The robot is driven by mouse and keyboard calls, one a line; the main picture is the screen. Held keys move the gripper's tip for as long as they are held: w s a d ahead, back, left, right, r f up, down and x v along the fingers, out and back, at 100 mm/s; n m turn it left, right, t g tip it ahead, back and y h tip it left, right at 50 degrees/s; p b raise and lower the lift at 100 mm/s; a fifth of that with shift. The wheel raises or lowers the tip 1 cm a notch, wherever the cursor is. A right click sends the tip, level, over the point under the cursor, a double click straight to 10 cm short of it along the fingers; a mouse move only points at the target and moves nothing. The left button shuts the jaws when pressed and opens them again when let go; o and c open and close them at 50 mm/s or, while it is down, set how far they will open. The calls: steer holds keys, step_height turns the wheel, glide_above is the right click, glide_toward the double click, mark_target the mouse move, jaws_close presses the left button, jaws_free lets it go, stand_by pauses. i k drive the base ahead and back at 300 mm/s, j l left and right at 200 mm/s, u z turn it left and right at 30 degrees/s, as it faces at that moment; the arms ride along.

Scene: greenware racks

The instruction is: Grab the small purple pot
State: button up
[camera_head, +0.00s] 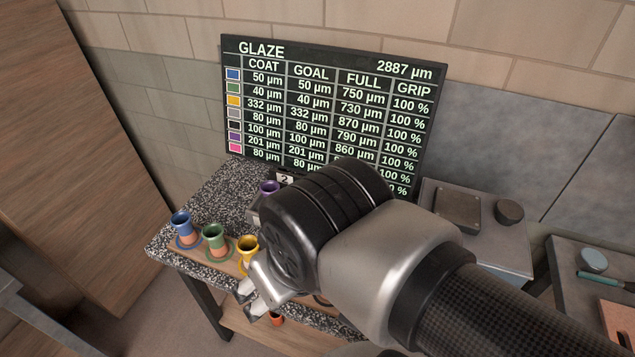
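Most of the gripper body is hidden behind my wrist.
Blue (181,226), green (213,238) and yellow (247,248) pots stand in a row at the table's front left, near my gripper. The glaze board (330,110) rises behind the speckled table (226,190). A grey stand (490,240) is at right. My arm hides the table's right part.

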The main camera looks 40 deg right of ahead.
mark_target(268, 188)
steer(key=z, duration=0.6)
steer(key=i+j+z, duration=0.2)
steer(key=j, duration=0.15)
steer(key=i+j+z, duration=0.15)
steer(key=j, duration=0.2)
steer(key=i+j+z, duration=0.2)
steer(key=j, duration=0.15)
steer(key=i+j+z, duration=0.15)
steer(key=j, duration=0.25)
steer(key=i+j+z, duration=0.2)
steer(key=j, duration=0.25)
steer(key=k+l, duration=0.05)
steer(key=k, duration=0.05)
